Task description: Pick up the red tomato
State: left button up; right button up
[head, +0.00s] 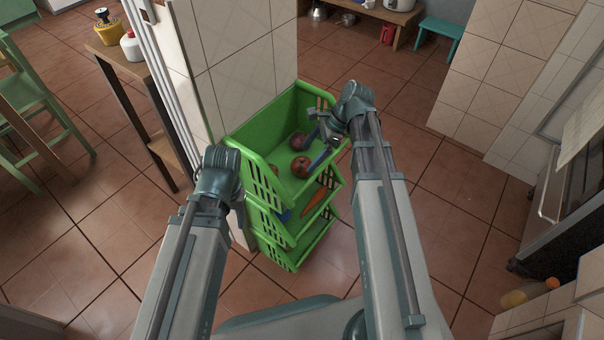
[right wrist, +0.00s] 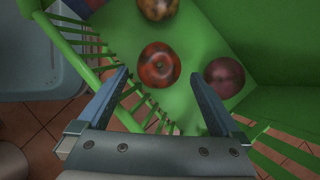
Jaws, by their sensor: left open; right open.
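The red tomato (head: 301,167) lies in the top basket of the green stacked rack (head: 262,137). In the right wrist view the tomato (right wrist: 159,66) is red with darker patches and sits centred between the fingertips. My right gripper (head: 317,138) is open and empty above the top basket, its two fingers spread; the right wrist view (right wrist: 160,75) shows nothing between them but the view down to the tomato. My left gripper (head: 242,208) is at the left side of the rack, mostly hidden behind its own wrist.
A purple onion-like item (right wrist: 224,76) lies beside the tomato, and a brownish-yellow round item (right wrist: 158,8) is on its other side. The basket's slatted side (right wrist: 140,104) is close to my right fingers. A tiled pillar (head: 240,70) stands behind the rack.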

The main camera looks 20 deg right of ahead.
aim_at(306, 160)
jog(key=shift+a+f, duration=0.15)
jog(key=shift+f, duration=0.1)
jog(key=b+x, duration=0.4)
jog(key=x, duration=0.1)
jog(key=shift+s+f+b, duration=0.1)
jog(key=shift+f+b, duration=0.15)
jog(key=shift+b, duration=0.15)
jog(key=shift+r, duration=0.1)
jog(key=shift+c, duration=0.2)
jog(key=c, duration=1.3)
jog(key=shift+o, duration=0.2)
jog(key=shift+r, duration=0.15)
notch_tip(306, 160, up, 10)
jog(key=p, duration=1)
